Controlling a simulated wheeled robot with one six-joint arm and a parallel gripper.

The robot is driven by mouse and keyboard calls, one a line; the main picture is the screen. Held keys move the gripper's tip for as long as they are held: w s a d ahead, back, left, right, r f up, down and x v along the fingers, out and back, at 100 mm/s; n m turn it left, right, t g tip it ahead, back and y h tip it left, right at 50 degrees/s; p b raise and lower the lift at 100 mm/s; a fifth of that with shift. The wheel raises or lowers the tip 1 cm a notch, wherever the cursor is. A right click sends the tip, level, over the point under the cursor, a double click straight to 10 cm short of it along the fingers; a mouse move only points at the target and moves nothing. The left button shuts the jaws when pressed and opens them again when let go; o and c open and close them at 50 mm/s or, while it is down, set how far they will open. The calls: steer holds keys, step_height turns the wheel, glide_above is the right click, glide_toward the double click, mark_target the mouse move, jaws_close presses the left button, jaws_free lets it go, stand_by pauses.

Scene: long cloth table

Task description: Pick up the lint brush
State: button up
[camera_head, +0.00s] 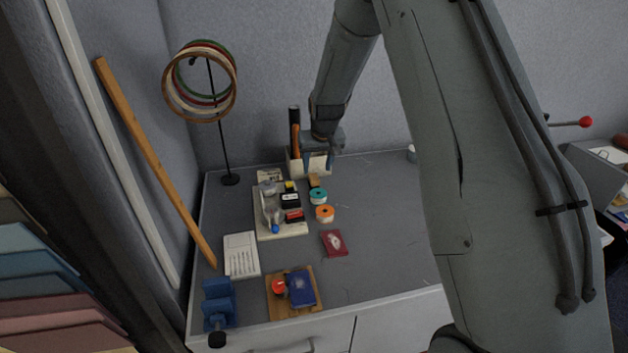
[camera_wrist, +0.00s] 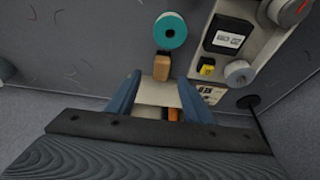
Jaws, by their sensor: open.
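A small tan wooden block-like piece (camera_head: 314,181) lies on the grey table just behind the teal roll. It also shows in the wrist view (camera_wrist: 161,67), just beyond my fingertips. It may be the lint brush, but I cannot tell for sure. A white holder box (camera_head: 295,166) stands at the back of the table with a tall black item and an orange item (camera_head: 295,140) upright in it. My gripper (camera_head: 318,166) is open at the holder's front. In the wrist view its blue fingers (camera_wrist: 159,79) have the box's pale edge between them, and nothing is gripped.
Near it are a teal roll (camera_wrist: 170,32), an orange roll (camera_head: 325,213) and a pale tray (camera_head: 290,230) of small goods. A hoop stand (camera_head: 230,180) rises at left. A dark red packet (camera_head: 334,243) lies in front. The table's right side is mostly clear.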

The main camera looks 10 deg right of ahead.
mark_target(314, 177)
steer(key=shift+w+p+x, duration=0.15)
steer(key=shift+p+x, duration=0.65)
steer(key=shift+x, duration=1.2)
steer(key=shift+w+p+x, duration=0.15)
steer(key=shift+p+x, duration=0.6)
steer(key=shift+x, duration=1.25)
steer(key=shift+a+r, duration=0.1)
steer(key=shift+a, duration=0.05)
jaws_close()
step_height(314, 177, up, 10)
steer(key=b, duration=0.3)
